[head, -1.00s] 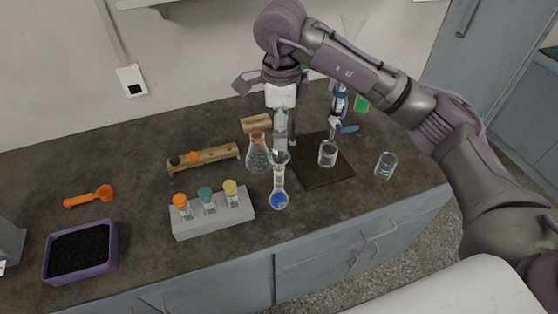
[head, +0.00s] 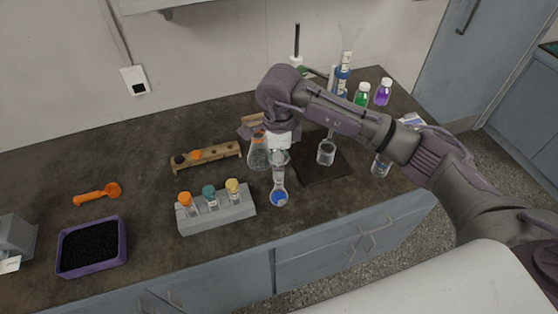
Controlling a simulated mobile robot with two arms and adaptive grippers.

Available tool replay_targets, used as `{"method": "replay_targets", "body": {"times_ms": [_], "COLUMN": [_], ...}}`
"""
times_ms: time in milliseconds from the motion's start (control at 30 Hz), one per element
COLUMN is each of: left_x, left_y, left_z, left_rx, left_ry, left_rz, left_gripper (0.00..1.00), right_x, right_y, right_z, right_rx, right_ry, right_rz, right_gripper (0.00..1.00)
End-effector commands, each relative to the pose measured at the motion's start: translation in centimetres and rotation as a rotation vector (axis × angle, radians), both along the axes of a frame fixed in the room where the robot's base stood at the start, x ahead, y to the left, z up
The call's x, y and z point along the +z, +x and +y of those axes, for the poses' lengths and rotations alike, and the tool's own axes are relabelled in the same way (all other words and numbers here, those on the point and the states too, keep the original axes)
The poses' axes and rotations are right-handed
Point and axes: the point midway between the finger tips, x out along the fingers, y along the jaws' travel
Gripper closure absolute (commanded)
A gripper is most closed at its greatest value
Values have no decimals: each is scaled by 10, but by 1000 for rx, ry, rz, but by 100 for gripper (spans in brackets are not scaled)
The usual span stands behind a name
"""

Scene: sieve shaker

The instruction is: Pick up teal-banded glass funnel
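A flask with blue contents (head: 279,196) stands near the counter's front, right of the grey rack. A clear, flared piece (head: 280,158) shows at the top of its neck; this looks like the glass funnel, but its teal band is not clear. My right gripper (head: 280,150) points down directly over the flask's mouth, at or close to the flared piece. Its fingers blend with the glass, so I cannot tell whether they are open or touching it. My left gripper is not in view.
A grey rack (head: 187,224) with stoppered vials stands left of the flask. An orange-banded flask (head: 257,158) is close behind it, and a beaker (head: 326,152) stands to the right. A purple tray (head: 118,262) of black grains lies front left.

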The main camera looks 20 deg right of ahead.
Motion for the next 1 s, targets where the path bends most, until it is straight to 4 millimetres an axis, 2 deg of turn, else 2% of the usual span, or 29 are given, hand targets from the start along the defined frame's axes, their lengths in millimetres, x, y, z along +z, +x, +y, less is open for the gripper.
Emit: {"method": "replay_targets", "body": {"times_ms": [33,300,400,767,867,1000], "left_x": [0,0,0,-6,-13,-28], "left_y": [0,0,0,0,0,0], "left_z": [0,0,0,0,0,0], "left_rx": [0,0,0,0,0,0], "left_ry": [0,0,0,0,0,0], "left_rz": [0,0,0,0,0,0], "left_gripper": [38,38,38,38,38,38], "right_x": [0,0,1,6,16,39], "right_y": [0,0,0,1,1,1], "right_z": [0,0,0,0,0,0], "right_rx": [0,0,0,0,0,0], "right_ry": [0,0,1,2,1,1], "right_rz": [0,0,0,-2,-4,-8], "right_gripper": [27,72,85,86,86,86]}}
